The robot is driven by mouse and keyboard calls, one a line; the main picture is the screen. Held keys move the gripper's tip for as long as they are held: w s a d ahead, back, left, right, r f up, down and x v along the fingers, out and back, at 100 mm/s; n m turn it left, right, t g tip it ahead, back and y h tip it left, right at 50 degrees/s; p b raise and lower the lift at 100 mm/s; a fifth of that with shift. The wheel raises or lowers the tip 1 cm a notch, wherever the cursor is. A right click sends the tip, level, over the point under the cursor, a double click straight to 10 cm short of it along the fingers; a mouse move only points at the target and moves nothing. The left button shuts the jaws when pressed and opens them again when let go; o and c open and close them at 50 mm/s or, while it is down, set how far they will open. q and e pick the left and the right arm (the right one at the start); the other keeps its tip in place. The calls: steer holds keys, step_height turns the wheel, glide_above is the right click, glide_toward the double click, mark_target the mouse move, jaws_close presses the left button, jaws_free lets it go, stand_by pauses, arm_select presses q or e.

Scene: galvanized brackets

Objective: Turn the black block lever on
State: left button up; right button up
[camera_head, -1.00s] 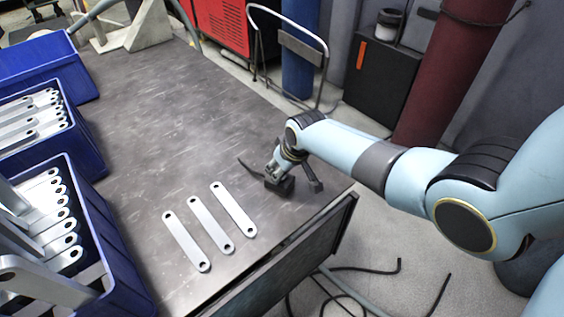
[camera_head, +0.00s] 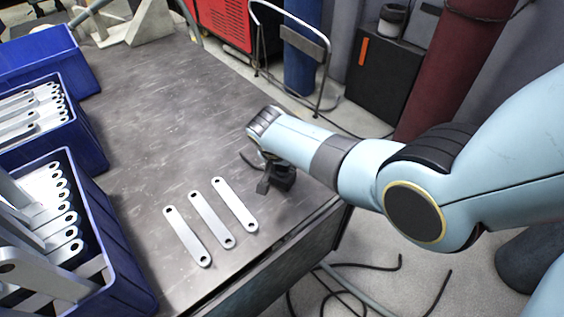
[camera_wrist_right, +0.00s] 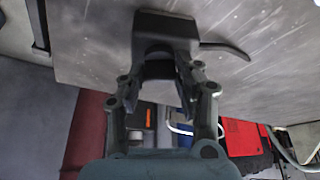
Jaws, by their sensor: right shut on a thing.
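The black block lever (camera_head: 284,177) sits on the metal table near its right edge, with a thin black tail curving away from it to the left. In the right wrist view, the black block (camera_wrist_right: 165,27) is at the top, and its tail points right. My right gripper (camera_wrist_right: 160,72) is shut on the dark lever part at the block's near side, one finger on each side. The lever's exact angle is hard to tell. My left gripper is not in view.
Three flat galvanized brackets (camera_head: 211,220) lie in front of the block to the left. Blue crates with brackets (camera_head: 122,262) stand along the left side. The table's front right edge (camera_head: 300,235) is close to the block. The table behind the block is clear.

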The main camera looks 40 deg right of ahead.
steer(key=shift+m+g+b, duration=0.4)
steer(key=shift+m+b, duration=0.1)
steer(key=shift+m, duration=0.6)
steer(key=shift+h, duration=0.3)
steer(key=o, duration=1.1)
steer(key=shift+o, duration=0.2)
steer(key=v, duration=1.2)
steer(key=shift+d, duration=0.1)
